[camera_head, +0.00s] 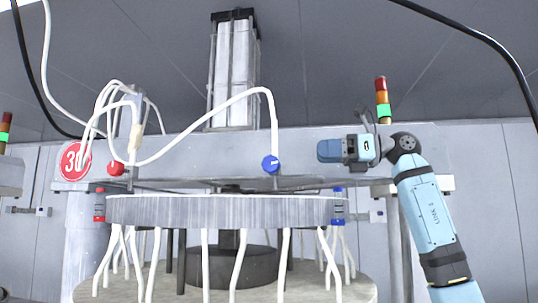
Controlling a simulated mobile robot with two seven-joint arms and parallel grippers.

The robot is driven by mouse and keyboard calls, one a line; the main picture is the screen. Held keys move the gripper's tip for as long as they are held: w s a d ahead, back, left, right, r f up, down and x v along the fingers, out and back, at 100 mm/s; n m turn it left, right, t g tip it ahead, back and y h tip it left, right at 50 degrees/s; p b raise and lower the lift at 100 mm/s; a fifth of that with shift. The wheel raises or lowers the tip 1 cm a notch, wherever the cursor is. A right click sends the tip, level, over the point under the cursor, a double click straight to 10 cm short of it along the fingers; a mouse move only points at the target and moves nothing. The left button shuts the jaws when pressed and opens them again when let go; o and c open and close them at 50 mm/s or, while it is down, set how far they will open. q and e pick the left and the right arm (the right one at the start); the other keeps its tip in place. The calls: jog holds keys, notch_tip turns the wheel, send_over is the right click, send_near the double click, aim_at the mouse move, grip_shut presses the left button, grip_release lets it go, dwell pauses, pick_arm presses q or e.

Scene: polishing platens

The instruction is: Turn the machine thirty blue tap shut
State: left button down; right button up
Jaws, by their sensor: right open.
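The round sign (70,163) at the left end of the machine's grey crossbeam is red and white. It reads 3 and a digit partly covered by a hose, consistent with 30. The blue tap (270,164) sits on the crossbeam's front, right of the middle, with a white hose rising from its top. My right gripper (340,150) is open, at about the tap's height and to its right, with a clear gap between them. Its fingers are seen small and partly end-on. Nothing shows between them. My left gripper is out of view.
A red tap (116,168) sits near the sign, with white hoses looping above it. Below the beam is a wide ribbed platen (225,210) with hanging white tubes. A signal lamp (382,98) stands behind my right arm. Black cables hang at the upper right and left.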

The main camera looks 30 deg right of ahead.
aim_at(271, 156)
jog(key=p+x, duration=0.3)
jog(key=x, duration=0.8)
jog(key=shift+w+d, duration=0.2)
jog(key=shift+a, duration=0.4)
jog(key=shift+w+a+f, duration=0.1)
jog(key=shift+w+a, duration=0.25)
jog(key=shift+w+f, duration=0.15)
jog(key=shift+w, duration=0.1)
jog(key=shift+s, duration=0.2)
jog(key=c, duration=0.6)
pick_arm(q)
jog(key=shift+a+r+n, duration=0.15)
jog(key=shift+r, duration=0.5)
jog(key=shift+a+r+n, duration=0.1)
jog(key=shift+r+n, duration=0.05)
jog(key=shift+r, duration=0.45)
pick_arm(e)
jog(key=c, duration=0.3)
